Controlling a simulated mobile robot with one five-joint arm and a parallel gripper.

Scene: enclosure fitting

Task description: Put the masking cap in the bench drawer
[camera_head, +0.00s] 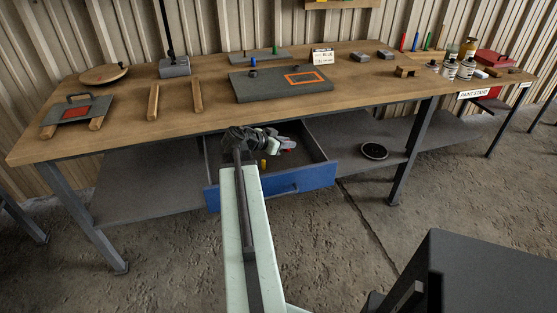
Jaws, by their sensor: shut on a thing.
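The bench drawer (322,177) has a blue front and stands pulled out below the bench top. My gripper (286,147) is over the open drawer, near its back. It is shut on a small red piece (288,150), which may be the masking cap; the jaws hide most of it and its shape is hard to tell. A small yellow piece (263,164) shows inside or just above the drawer, left of the jaws. My arm hides part of the drawer's left side.
A dark round dish (374,151) lies on the lower shelf. A dark box-like thing (485,275) fills the front right.

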